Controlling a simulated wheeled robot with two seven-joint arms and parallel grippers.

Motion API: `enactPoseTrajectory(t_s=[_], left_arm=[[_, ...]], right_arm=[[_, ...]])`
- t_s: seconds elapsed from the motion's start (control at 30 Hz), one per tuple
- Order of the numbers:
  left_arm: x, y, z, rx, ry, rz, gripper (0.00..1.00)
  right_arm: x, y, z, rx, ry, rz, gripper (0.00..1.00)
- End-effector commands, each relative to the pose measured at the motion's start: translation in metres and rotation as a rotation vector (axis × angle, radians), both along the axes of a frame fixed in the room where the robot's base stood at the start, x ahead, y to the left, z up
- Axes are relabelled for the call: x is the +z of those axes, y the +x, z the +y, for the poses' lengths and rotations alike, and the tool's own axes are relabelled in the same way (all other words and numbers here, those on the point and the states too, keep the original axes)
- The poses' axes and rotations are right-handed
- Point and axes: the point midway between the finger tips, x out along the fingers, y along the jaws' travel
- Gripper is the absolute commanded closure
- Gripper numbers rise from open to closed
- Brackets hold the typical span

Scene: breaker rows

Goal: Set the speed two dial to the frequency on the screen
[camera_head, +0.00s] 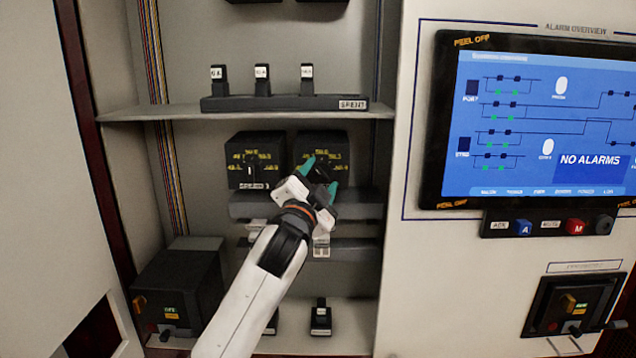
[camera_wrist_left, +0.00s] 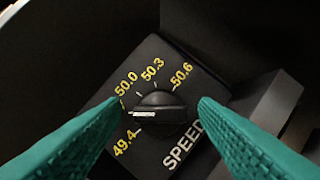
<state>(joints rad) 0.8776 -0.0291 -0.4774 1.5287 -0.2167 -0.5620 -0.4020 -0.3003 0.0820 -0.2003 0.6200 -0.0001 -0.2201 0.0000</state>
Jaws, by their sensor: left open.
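My left gripper (camera_head: 320,178) is open in front of the right-hand black dial box (camera_head: 321,146), its teal fingers apart. In the left wrist view the dark round knob (camera_wrist_left: 158,118) shows between the fingertips (camera_wrist_left: 160,100), with a gap on both sides. Its white pointer line points left, between the 49.4 and 50.0 marks; the label there is mostly hidden by a finger. The yellow scale also reads 50.3 and 50.6. The label reads SPEED; its number is hidden. The blue screen (camera_head: 545,120) shows NO ALARMS; I can read no frequency on it. My right gripper is not in view.
A similar dial box (camera_head: 255,160) labelled SPEED stands just left. Above is a shelf (camera_head: 150,112) with several small switches on a black base. Below are a ledge and lower switches. A dark box (camera_head: 180,290) sits lower left. Coloured buttons (camera_head: 522,228) are under the screen.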

Motion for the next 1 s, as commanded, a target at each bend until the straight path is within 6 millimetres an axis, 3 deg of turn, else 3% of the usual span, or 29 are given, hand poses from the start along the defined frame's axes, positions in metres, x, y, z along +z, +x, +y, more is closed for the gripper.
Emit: enactPoseTrajectory(t_s=[0.23, 0.7, 1.0], left_arm=[[-0.009, -0.019, 0.005, -0.001, 0.000, 0.000, 0.45], [-0.028, -0.093, 0.029, -0.001, 0.000, -0.001, 0.45], [-0.030, -0.107, 0.033, 0.000, 0.001, 0.000, 0.45]], right_arm=[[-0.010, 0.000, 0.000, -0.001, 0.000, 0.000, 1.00], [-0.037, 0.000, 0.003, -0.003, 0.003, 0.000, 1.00], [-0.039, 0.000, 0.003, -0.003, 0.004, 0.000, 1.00]])
